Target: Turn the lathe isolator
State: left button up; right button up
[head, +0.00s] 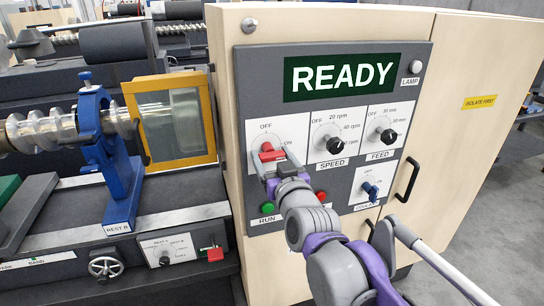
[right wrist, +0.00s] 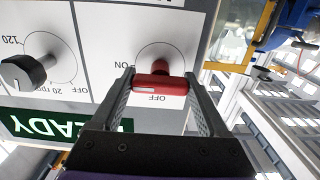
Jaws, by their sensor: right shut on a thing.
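The lathe isolator is a red handle (head: 270,153) on a white plate marked OFF and ON, at the left of the grey control panel (head: 440,55). My right gripper (head: 273,168) is shut on it. In the right wrist view the red handle (right wrist: 160,85) sits between the two fingers of the right gripper (right wrist: 160,88). The handle lies crosswise there, with a pale mark at its left end, on the side of the ON label. The display (head: 341,77) reads READY. My left gripper is not in view.
The speed knob (head: 333,146), feed knob (head: 386,135) and blue coolant knob (head: 370,190) are right of the isolator. Green (head: 267,208) and red (head: 320,197) buttons are below it. A black door handle (head: 408,180) sticks out at right. A blue rest (head: 108,150) stands at left.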

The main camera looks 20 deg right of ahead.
jog(key=shift+c, duration=0.8)
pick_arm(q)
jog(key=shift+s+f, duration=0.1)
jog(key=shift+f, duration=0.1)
pick_arm(e)
jog(key=shift+n, duration=0.3)
jog(key=shift+n+b, duration=0.45)
jog(key=shift+n, duration=0.55)
jog(key=n+b, duration=0.1)
jog(key=n, duration=0.4)
jog(key=n+b, duration=0.1)
jog(key=n, duration=0.4)
jog(key=shift+n, duration=0.4)
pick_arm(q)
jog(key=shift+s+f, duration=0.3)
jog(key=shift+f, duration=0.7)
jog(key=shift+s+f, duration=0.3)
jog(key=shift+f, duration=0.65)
pick_arm(e)
jog(key=shift+n, duration=2.2)
